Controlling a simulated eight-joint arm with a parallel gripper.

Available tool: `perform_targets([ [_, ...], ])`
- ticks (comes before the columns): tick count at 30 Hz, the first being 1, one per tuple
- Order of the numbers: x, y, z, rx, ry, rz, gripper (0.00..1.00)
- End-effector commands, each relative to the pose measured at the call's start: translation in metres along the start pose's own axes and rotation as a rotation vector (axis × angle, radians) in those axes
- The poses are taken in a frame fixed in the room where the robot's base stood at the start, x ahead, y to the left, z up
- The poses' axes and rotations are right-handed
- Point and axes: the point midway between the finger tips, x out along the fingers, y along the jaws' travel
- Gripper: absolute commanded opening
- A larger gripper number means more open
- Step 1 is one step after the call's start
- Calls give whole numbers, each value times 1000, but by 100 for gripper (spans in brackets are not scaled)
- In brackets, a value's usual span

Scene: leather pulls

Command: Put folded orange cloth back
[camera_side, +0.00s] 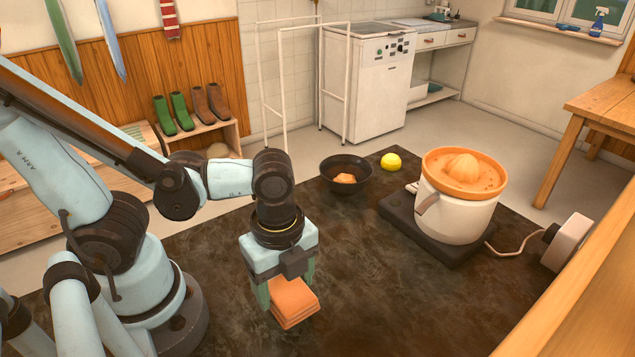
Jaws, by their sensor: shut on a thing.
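The folded orange cloth (294,303) is a small square stack of layers at the lower middle of the side view. My gripper (288,290) points down and is shut on the folded orange cloth, with its green fingers on either side of it. Part of the cloth is hidden behind the gripper's fingers and body. The cloth is above the dark worktop (420,300); I cannot tell whether it touches the surface.
A black bowl (330,181) with an orange piece (345,178) inside stands at the back. A yellow ball-like thing (391,161) is right of it. A white citrus juicer (452,212) with an orange top stands on a dark base (428,240), its cord running to a white box (568,243). The front right worktop is clear.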

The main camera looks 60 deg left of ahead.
Motion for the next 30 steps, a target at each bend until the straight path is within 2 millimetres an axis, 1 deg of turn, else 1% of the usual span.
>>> perform_targets([
  [5, 5, 0, -1, 1, 0, 0, 35],
  [12, 24, 0, -1, 1, 0, 0, 35],
  [18, 35, 0, -1, 1, 0, 0, 35],
  [30, 38, 1, -1, 1, 0, 0, 35],
])
